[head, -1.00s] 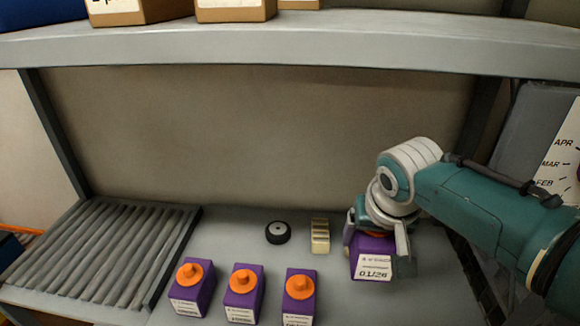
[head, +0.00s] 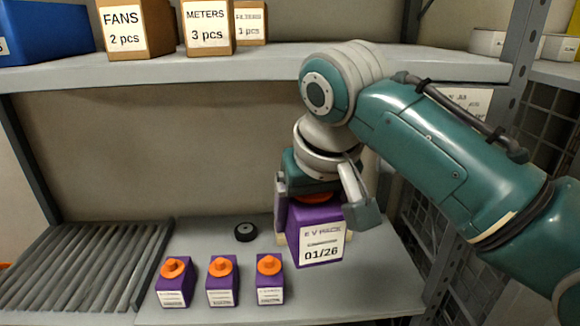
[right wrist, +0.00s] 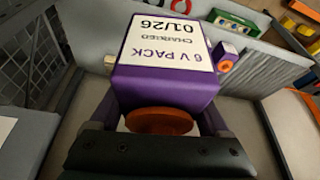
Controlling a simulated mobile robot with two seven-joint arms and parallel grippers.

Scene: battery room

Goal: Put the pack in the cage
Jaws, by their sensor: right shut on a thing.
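My right gripper (head: 322,200) is shut on a purple pack (head: 322,218) with an orange cap and a white label reading 6 V PACK, 01/26. The pack hangs upright, seemingly above the grey shelf board. In the right wrist view, the pack (right wrist: 168,75) sits between the fingers of the gripper (right wrist: 158,125), with its orange cap close to the palm. Dark wire mesh (head: 548,110) stands at the right behind my arm; I cannot tell whether it is the cage. My left gripper is not in view.
Three smaller-looking purple packs (head: 174,285), (head: 222,283), (head: 270,281) with orange caps stand in a row on the shelf board (head: 370,295). A black round thing (head: 245,232) lies behind them. A ribbed rack (head: 85,265) is at left. An upper shelf (head: 180,70) holds boxes.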

